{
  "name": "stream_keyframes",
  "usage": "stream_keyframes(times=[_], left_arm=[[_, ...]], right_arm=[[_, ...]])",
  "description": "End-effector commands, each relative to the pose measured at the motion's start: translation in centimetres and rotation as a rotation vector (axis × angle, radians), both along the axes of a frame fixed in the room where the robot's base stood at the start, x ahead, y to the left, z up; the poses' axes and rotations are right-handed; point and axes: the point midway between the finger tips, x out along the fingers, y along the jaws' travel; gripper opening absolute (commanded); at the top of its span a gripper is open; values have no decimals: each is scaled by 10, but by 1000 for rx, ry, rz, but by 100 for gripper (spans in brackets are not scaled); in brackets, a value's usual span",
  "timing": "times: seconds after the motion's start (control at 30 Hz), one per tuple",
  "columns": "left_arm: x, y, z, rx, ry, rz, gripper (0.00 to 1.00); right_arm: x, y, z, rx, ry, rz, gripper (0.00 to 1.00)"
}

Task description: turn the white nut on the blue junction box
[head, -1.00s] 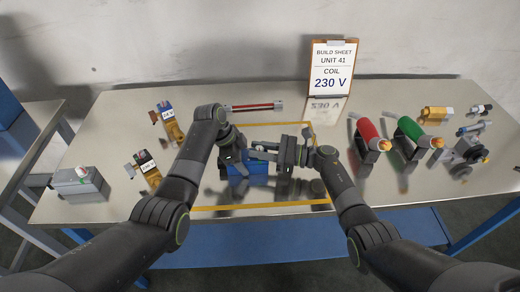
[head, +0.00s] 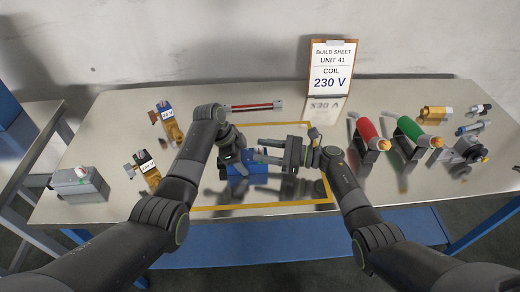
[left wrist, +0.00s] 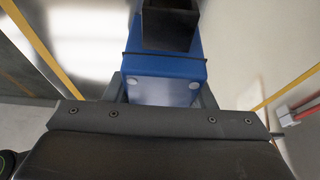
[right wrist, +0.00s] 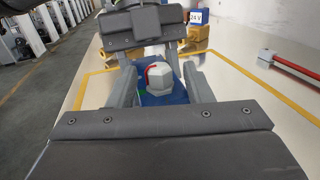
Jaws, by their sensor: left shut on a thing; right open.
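The blue junction box (head: 245,180) is low in the middle of the table, partly hidden by my arms. My left gripper (head: 236,165) is shut on it; the left wrist view shows the blue box (left wrist: 165,85) between the fingers. The white nut (right wrist: 158,77) is on the box in the right wrist view, with a red mark on its side. My right gripper (head: 262,151) is open, its fingers pointing left above the box. In the right wrist view its fingers stand on either side of the nut, with gaps. The nut is not clear in the head view.
A yellow outline (head: 262,205) frames the work area. A red-and-grey rod (head: 252,107) lies behind it. Red (head: 368,135) and green (head: 410,130) cylinders stand right. A grey box (head: 78,184) and gold-coloured parts are left. A "230 V" sheet (head: 330,70) stands at the back.

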Motion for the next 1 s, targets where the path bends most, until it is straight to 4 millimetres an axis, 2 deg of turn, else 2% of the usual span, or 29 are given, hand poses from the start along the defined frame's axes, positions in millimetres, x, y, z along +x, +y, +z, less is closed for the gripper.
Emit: stream_keyframes(times=[0.2,0.43,0.63,1.0], left_arm=[[0,0,0,0,-1,0,21],[0,0,0,0,-1,0,21],[0,0,0,0,-1,0,21],[0,0,0,0,-1,0,21]], right_arm=[[-13,-47,-2,-5,0,-1,46],[-23,-86,-1,-4,1,-1,46],[-27,-99,-1,-1,-1,1,46],[-27,-100,-1,-1,0,1,46]])
